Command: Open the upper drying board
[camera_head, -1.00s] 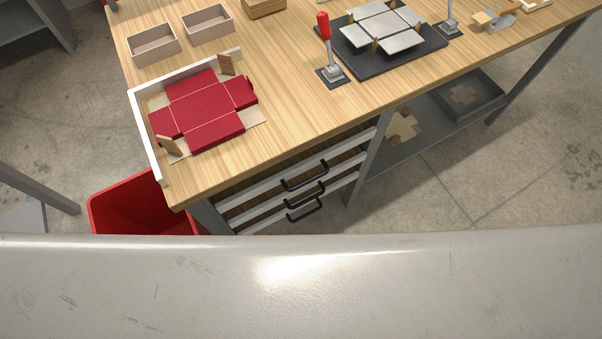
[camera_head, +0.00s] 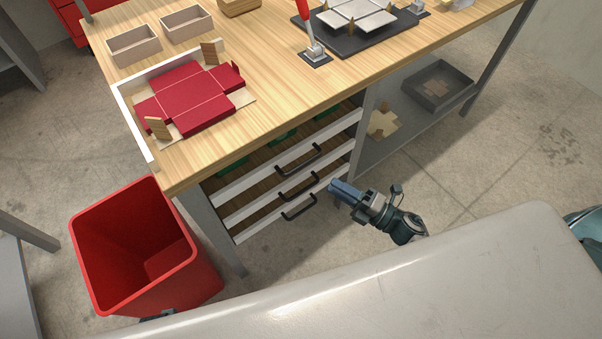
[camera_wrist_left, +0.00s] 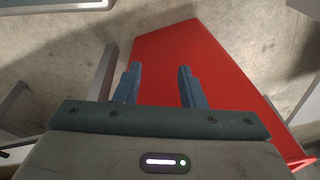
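Three white-fronted drying boards are stacked under the left part of the workbench. The upper drying board (camera_head: 248,182) has a black bar handle (camera_head: 298,158), and green pieces (camera_head: 283,138) show behind its front. The two boards below have similar black handles. My right gripper (camera_head: 341,191) is to the right of the lower handles, apart from the upper handle; its blue fingers look close together, and any gap is unclear. My left gripper (camera_wrist_left: 157,85) shows in the left wrist view with fingers apart and nothing between them, in front of the red bin (camera_wrist_left: 208,70).
The red bin (camera_head: 150,263) stands on the floor left of the boards. The workbench (camera_head: 275,75) carries a red box blank (camera_head: 190,97), small trays and a dark forming plate (camera_head: 350,45). A grey shelf (camera_head: 400,140) is right of the boards. A pale surface (camera_head: 400,290) fills the foreground.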

